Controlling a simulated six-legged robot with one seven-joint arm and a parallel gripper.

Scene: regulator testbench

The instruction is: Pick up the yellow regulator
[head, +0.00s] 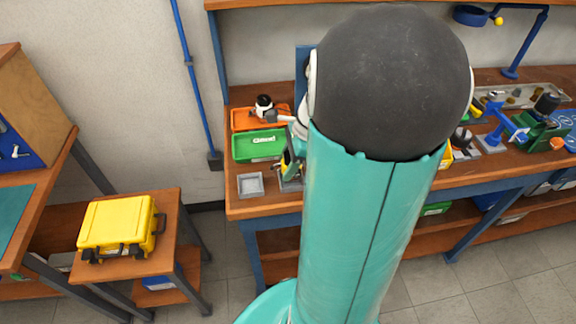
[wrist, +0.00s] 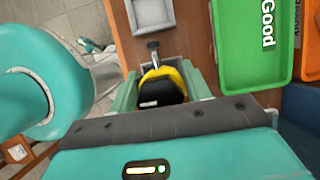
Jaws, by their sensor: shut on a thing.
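The yellow regulator (wrist: 170,76) has a black knob or cap facing the wrist camera and a short grey metal stem at its far side. It sits between the two green fingers of my gripper (wrist: 161,74), which is shut on it. A grey square holder shows around and just beyond it in the wrist view; I cannot tell whether the regulator still rests in it. In the head view my gripper (head: 291,163) is low over the left end of the bench, and my arm hides the regulator there.
A green bin marked "Good" (head: 257,146) and an orange bin (head: 243,118) stand behind my gripper. A small grey tray (head: 250,184) lies at the bench's left front. A yellow case (head: 117,226) sits on a side table. Clutter fills the bench's right.

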